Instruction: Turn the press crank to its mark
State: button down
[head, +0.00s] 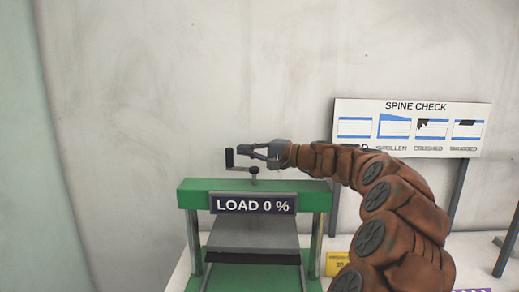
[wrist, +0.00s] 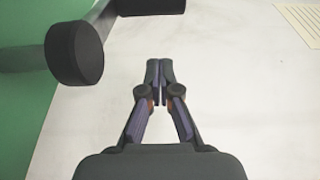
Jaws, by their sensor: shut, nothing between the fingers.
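The green press (head: 255,190) stands on the table and bears a sign (head: 253,204) reading LOAD 0 %. Its dark crank (head: 230,159) sits on top, with an upright handle at the left end and a screw post (head: 254,172) below the arm. In the wrist view the round end of the crank handle (wrist: 75,52) is at upper left. My gripper (head: 242,152) is shut and empty, close to the crank handle in the head view. In the wrist view my gripper (wrist: 159,80) points forward, to the right of the handle and apart from it. No mark for the crank is discernible.
A SPINE CHECK board (head: 410,127) stands on posts at the right behind my arm. A yellow card (head: 337,264) lies right of the press. The pale wall (head: 200,60) is behind.

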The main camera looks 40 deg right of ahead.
jog(key=shift+s+a+p, duration=0.2)
jog(key=shift+s+a, duration=0.05)
jog(key=shift+a, duration=0.35)
jog(key=shift+s+a+p, duration=0.15)
jog(key=shift+s+a, duration=0.1)
jog(key=shift+a, duration=0.4)
jog(key=shift+s+a+p, duration=0.2)
jog(key=shift+s+a, duration=0.05)
jog(key=shift+a, duration=0.35)
jog(key=shift+s+a+n+g+y, duration=0.1)
jog(key=shift+a+n+g+y, duration=0.15)
jog(key=shift+n+g+y, duration=0.45)
jog(key=shift+s+a+n+g+y, duration=0.1)
jog(key=shift+a+n+g+y, duration=0.15)
jog(key=shift+n+g+y, duration=0.4)
jog(key=shift+t, duration=0.25)
